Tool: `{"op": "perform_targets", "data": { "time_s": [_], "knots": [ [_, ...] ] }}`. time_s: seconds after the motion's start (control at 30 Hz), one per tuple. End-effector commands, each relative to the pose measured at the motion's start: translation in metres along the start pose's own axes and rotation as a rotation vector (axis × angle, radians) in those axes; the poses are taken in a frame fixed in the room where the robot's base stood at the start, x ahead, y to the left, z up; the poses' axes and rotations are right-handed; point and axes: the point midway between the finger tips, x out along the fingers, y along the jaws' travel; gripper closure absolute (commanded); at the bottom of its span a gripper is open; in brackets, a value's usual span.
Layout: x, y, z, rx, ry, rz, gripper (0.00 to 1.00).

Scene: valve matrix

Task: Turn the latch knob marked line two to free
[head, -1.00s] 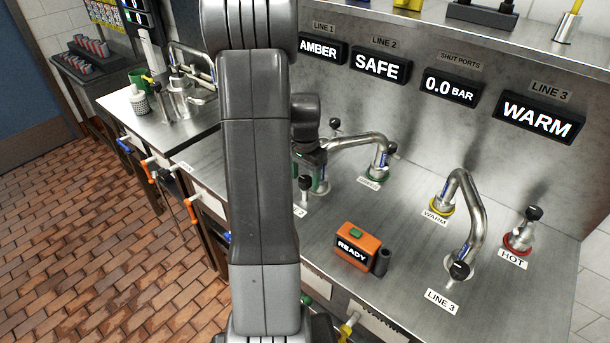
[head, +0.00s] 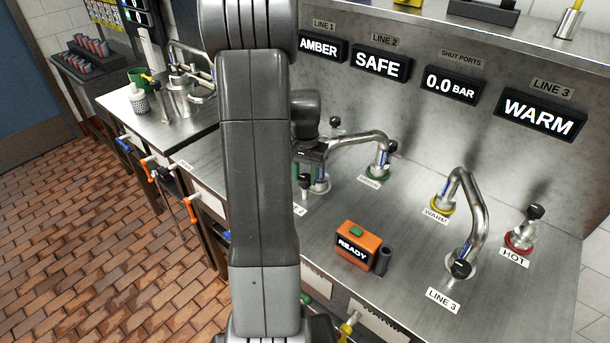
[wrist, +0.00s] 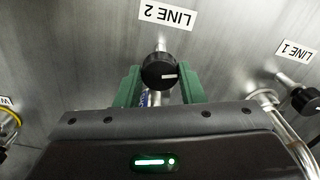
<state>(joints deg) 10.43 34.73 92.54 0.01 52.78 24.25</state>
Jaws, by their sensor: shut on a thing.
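The line two latch knob (wrist: 160,71) is a round black knob with a white pointer mark, below the upside-down LINE 2 label (wrist: 167,15) in the wrist view. The mark points to the right in that picture. My gripper (wrist: 160,84) has a green finger on each side of the knob and is shut on it. In the head view, my arm hides much of the LINE 2 station. The LINE 2 display (head: 381,63) reads SAFE.
The LINE 3 pipe (head: 470,205) and an orange READY box (head: 358,245) stand to the right on the steel bench. The LINE 1 knob (wrist: 304,100) is close by in the wrist view. The bench front right is mostly clear.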

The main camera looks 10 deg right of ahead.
Motion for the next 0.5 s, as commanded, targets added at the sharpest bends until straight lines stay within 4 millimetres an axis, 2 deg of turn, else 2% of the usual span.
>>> {"op": "perform_targets", "data": {
  "time_s": [0.5],
  "knots": [
    [-0.0003, -0.0004, -0.0011, -0.490, 0.004, 0.000, 0.87]
  ]
}}
